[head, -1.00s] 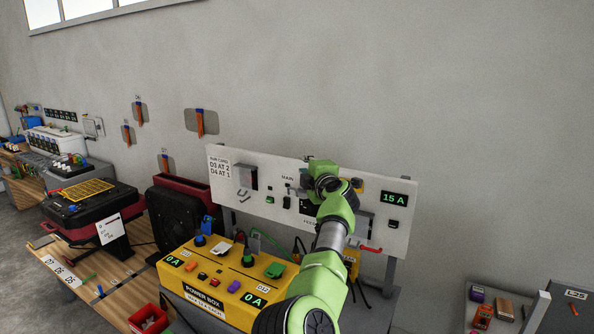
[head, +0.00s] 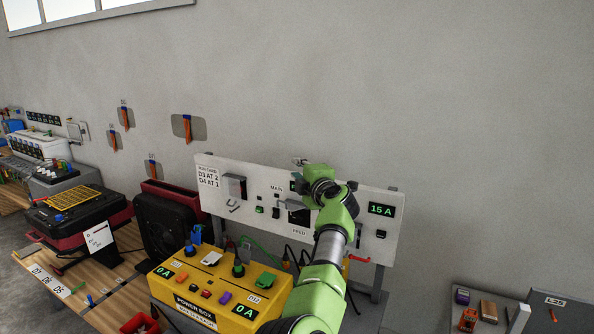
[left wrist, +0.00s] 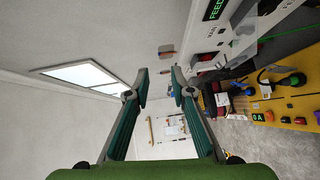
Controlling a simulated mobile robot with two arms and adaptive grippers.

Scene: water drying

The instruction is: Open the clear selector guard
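The white panel (head: 215,205) stands upright behind the yellow power box. A pale, box-like cover (head: 236,186) sticks out at its upper left; another pale cover with a dark opening (head: 298,213) sits mid-panel, partly under my gripper. I cannot tell for sure which is the clear selector guard, and the arm hides part of the panel's right half. My left gripper (head: 298,174) is at the panel's upper middle, pointing left. In the left wrist view its fingers (left wrist: 158,86) are apart with nothing between them. My right gripper is not in view.
The yellow power box (head: 185,288) with knobs, buttons and cables stands in front of the panel. A black-and-red fan-like unit (head: 170,222) is left of it. A red bin (head: 138,325) is at the bottom. The wall above the panel is clear.

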